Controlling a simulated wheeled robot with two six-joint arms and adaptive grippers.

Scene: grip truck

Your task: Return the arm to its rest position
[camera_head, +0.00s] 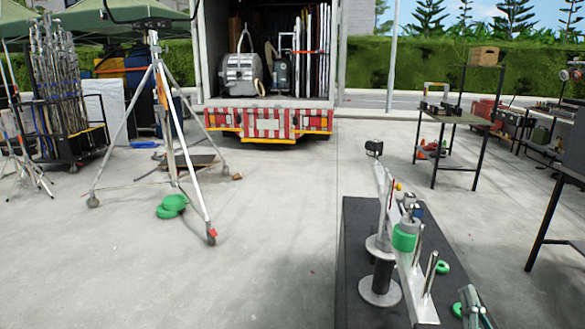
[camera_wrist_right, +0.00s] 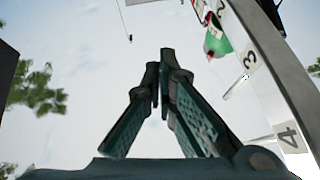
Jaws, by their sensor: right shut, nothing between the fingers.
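My right gripper (camera_head: 469,296) shows at the lower right of the head view, beside the right edge of the black table (camera_head: 352,262). In the wrist view its two teal-padded fingers come together at the tips (camera_wrist_right: 166,58). They are shut with nothing between them. A white bar with printed numbers (camera_wrist_right: 270,80) runs along the right side of that view, apart from the fingertips, with a green part (camera_wrist_right: 216,42) by it. My left gripper is not in view.
The table holds a metal stand with a green roll (camera_head: 404,238) and upright rods. A green ring (camera_head: 442,267) lies near its right edge. A tripod (camera_head: 163,90), equipment cart (camera_head: 65,125) and open truck (camera_head: 268,118) stand beyond. Worktables line the right.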

